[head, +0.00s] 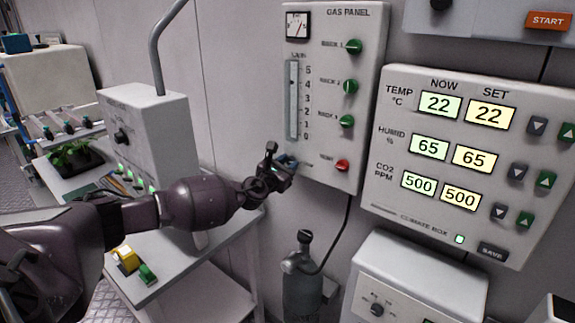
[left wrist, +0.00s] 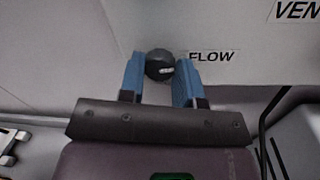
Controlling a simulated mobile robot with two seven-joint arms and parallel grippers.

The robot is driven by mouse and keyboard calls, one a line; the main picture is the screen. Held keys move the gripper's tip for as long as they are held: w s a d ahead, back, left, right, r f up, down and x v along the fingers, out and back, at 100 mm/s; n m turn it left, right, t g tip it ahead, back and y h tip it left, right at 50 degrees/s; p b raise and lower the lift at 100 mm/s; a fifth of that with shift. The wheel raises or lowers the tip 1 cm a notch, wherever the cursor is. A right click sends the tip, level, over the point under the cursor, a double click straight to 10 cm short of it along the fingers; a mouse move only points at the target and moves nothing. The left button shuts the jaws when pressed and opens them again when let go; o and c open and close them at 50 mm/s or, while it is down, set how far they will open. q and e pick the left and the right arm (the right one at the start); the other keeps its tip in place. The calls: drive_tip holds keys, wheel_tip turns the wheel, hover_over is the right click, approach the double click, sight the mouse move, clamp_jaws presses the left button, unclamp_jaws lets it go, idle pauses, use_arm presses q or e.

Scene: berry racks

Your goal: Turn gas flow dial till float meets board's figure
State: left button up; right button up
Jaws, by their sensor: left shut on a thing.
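The gas panel (head: 325,28) is a white box on the wall, with a gauge at its top left. My left gripper (head: 284,168) is at the panel's lower left corner. In the left wrist view its blue fingers (left wrist: 160,80) are on both sides of the black flow dial (left wrist: 160,64), beside the label FLOW, and shut on it. The dial is hidden by the gripper in the head view. My right gripper is not in view. No board with a flow figure shows.
Green rack knobs (head: 352,46) and a red knob (head: 342,165) are on the gas panel, close to my gripper. The climate box (head: 470,150) is to the right. A gas cylinder (head: 302,285) stands below, and a white bench (head: 215,285) is under my left arm.

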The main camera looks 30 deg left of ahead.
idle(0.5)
use_arm(q)
drive_tip(key=o, duration=0.9)
drive_tip(key=shift+s+f, duration=0.1)
drive_tip(key=shift+s, duration=0.55)
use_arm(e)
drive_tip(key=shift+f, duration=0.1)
use_arm(q)
drive_tip(key=s, duration=0.4)
drive_tip(key=s+b, duration=0.1)
drive_tip(key=s, duration=0.4)
drive_tip(key=shift+s+f, duration=0.2)
drive_tip(key=shift+s, duration=0.05)
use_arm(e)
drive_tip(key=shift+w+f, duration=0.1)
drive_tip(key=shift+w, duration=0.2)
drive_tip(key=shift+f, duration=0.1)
